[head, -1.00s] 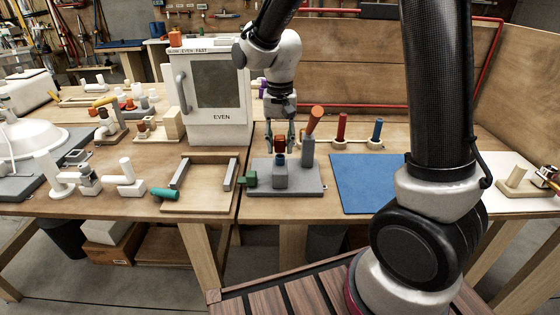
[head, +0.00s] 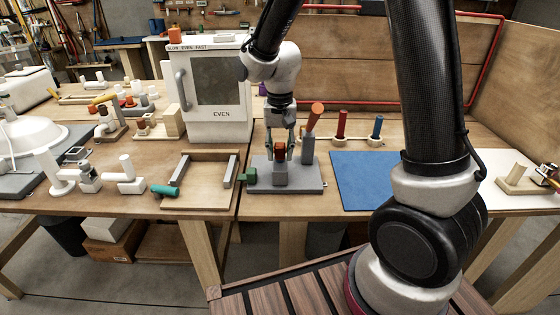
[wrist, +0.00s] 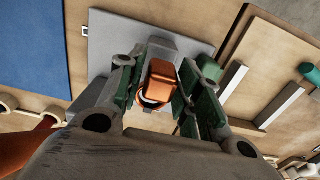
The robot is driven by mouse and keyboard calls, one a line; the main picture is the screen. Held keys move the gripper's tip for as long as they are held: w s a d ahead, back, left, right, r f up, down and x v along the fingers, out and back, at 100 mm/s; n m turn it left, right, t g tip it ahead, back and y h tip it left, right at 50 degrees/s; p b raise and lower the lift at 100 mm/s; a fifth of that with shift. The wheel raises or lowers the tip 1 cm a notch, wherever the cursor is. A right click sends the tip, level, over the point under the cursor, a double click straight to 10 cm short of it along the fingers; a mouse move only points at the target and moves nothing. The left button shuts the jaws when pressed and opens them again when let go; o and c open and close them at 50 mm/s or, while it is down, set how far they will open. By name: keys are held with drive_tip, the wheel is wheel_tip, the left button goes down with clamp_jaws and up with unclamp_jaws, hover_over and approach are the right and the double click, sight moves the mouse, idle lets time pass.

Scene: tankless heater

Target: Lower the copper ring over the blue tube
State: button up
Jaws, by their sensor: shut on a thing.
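My gripper (head: 280,151) points down over the grey fixture base (head: 308,187), its green-padded fingers shut on the copper ring (head: 280,147). In the wrist view the ring (wrist: 161,73) sits between the two fingers. Directly below it in the head view is a short blue-grey upright (head: 280,174) on the base. The ring is at or just above its top; I cannot tell whether it encircles anything. A blue tube-like rod (head: 377,128) stands in a wooden rack at the right, well apart from the ring.
An orange-handled tool (head: 314,117) leans up from a grey holder close to the right of my gripper. A green part (head: 247,176) is at the base's left end. A white oven-like box (head: 215,90) stands behind left. A blue mat (head: 365,182) lies clear at right.

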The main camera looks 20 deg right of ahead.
sight(280, 157)
drive_tip(key=shift+f, duration=1.7)
idle(1.6)
drive_tip(key=o, duration=1.3)
drive_tip(key=shift+c, duration=0.2)
drive_tip(key=shift+r, duration=0.1)
wheel_tip(280, 157, up, 12)
drive_tip(key=shift+f, duration=0.1)
